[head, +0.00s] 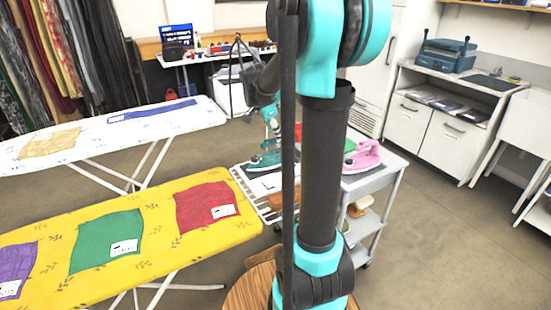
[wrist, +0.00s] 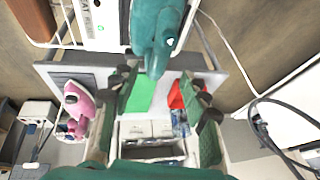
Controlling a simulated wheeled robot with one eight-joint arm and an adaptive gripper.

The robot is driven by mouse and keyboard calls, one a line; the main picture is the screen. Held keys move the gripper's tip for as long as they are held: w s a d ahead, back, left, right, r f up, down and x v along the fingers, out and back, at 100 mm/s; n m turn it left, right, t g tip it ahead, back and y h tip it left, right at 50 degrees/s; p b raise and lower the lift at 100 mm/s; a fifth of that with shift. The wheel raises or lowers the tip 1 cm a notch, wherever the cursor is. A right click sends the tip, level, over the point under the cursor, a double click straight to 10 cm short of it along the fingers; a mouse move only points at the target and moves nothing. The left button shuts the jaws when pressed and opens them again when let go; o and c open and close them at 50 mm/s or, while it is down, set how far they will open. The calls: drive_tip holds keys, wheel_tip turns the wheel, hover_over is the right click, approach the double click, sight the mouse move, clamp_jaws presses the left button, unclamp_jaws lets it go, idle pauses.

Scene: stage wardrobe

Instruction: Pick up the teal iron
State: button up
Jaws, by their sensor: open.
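In the head view my gripper (head: 270,135) is just above the iron, pointing down. I cannot tell whether a finger touches the iron.
A pink iron (head: 364,156) stands on the same trolley (head: 378,176), right of my arm, with a green item and a red item between. A yellow ironing board (head: 160,232) and a white one (head: 75,148) fill the left. Open floor lies right of the trolley.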

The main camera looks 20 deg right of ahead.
drive_tip(key=shift+x, duration=2.8)
drive_tip(key=shift+s, duration=0.15)
drive_tip(key=shift+c, duration=0.5)
clamp_jaws()
